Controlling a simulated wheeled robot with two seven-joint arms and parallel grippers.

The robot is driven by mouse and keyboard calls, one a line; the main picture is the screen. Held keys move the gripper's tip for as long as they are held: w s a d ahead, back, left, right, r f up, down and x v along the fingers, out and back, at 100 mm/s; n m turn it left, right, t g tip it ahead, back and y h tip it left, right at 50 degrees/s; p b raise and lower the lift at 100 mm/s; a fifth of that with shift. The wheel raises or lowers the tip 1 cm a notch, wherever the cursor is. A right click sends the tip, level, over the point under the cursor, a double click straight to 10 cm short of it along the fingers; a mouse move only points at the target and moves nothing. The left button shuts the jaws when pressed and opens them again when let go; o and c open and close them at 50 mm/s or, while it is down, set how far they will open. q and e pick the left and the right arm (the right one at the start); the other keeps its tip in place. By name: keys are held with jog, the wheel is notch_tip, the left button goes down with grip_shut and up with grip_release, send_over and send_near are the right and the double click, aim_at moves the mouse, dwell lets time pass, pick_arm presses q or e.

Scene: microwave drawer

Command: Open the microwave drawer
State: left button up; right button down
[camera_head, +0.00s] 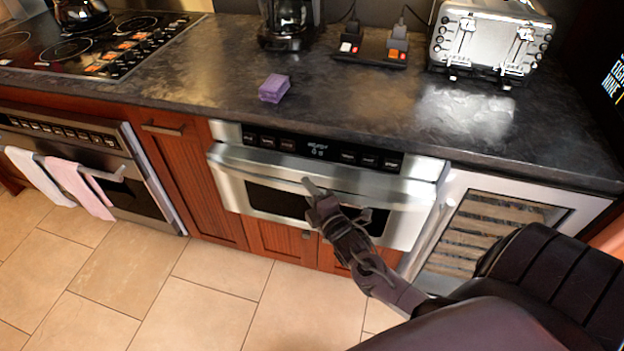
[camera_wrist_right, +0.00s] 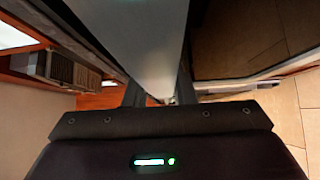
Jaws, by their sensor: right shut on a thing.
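The microwave drawer (camera_head: 232,192) is a stainless steel front with a dark window, set under the counter below a black control panel (camera_head: 320,151). Its long silver handle (camera_head: 385,197) runs along the top of the front. My right gripper (camera_head: 314,190) is at the middle of this handle, shut on it. In the right wrist view a grey bar (camera_wrist_right: 150,45), the handle, runs between the two fingers (camera_wrist_right: 158,95). I cannot tell from these views how far the drawer stands out from its cabinet. My left gripper is not in view.
The dark counter (camera_head: 190,75) above holds a purple sponge (camera_head: 274,88), a coffee maker (camera_head: 287,22) and a toaster (camera_head: 490,38). An oven (camera_head: 140,190) with towels is at left. A wine cooler (camera_head: 490,225) is at right. Tiled floor (camera_head: 220,290) in front is clear.

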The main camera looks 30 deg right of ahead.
jog(key=s+a+p, duration=0.7)
jog(key=s+a, duration=1.3)
jog(key=a, duration=0.4)
jog(key=shift+s+p, duration=0.25)
jog(key=shift+p, duration=0.05)
jog(key=c, duration=1.2)
grip_release()
jog(key=shift+d, duration=0.1)
